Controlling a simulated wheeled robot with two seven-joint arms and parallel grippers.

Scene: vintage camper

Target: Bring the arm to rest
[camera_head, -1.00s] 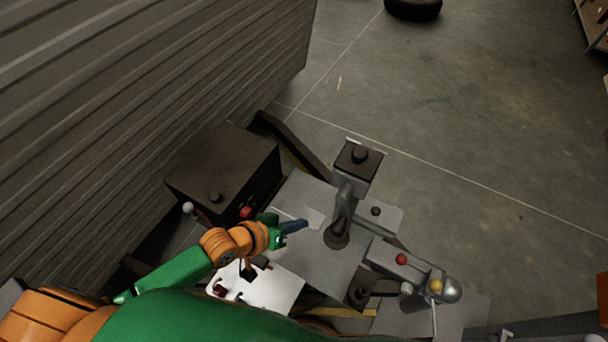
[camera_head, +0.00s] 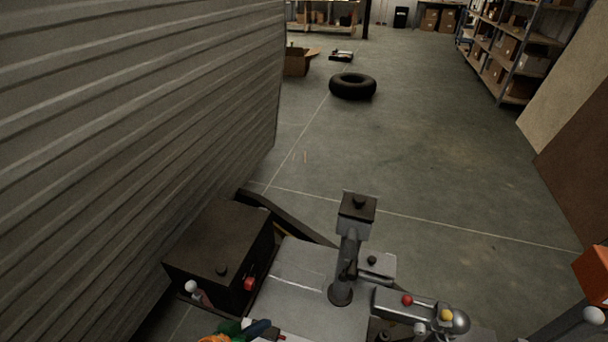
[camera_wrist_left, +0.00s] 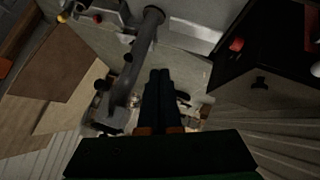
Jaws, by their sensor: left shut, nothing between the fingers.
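My left gripper (camera_head: 258,328) shows at the bottom edge of the head view, mostly cut off with its green and orange arm. In the left wrist view its two dark fingers (camera_wrist_left: 160,76) lie together, shut and empty. The fingers are over the grey metal plate (camera_head: 305,310) of the camper's hitch, beside the dark box (camera_head: 222,240) with the red knob (camera_head: 249,284). I cannot tell whether the fingertips touch anything. My right gripper is not in view.
A grey upright jack (camera_head: 346,255) rises from the plate. The coupler (camera_head: 420,309) with red and yellow knobs lies to its right. The ribbed camper wall (camera_head: 140,130) fills the left. A tyre (camera_head: 353,86) lies on the open floor, with shelves (camera_head: 515,60) beyond.

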